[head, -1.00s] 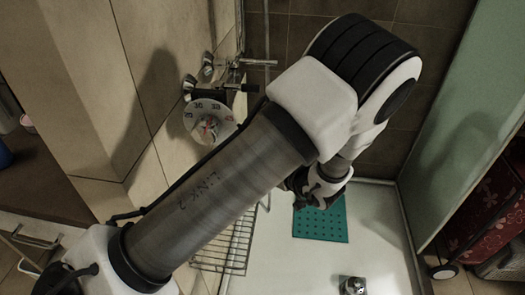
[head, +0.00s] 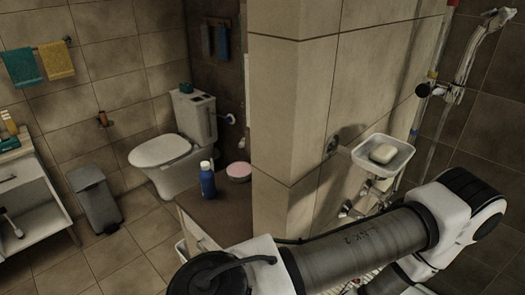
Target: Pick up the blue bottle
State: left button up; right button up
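The blue bottle (head: 208,184) with a white cap stands upright on a brown counter top (head: 222,211), left of the tiled wall corner. A round pink-topped item stands just right of and behind it. One of my arms crosses the lower right of the head view and reaches away from the bottle, to the right. Neither gripper shows; the far end of this arm runs down toward the bottom edge. Nothing touches the bottle.
The pink-topped item (head: 239,171) is close to the bottle. A tiled wall corner (head: 290,130) stands between the counter and the shower side, where a soap dish (head: 384,157) is mounted. A toilet (head: 172,152) and grey bin (head: 95,199) are behind left. Floor left of the counter is clear.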

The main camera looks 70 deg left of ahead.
aim_at(207, 176)
jog(key=k+l+u, duration=0.1)
jog(key=u, duration=0.3)
jog(key=k+u, duration=0.2)
jog(key=u, duration=0.15)
jog(key=k+u, duration=0.15)
jog(key=u, duration=0.25)
jog(key=k+u, duration=0.15)
jog(key=u, duration=1.15)
jog(key=j, duration=0.1)
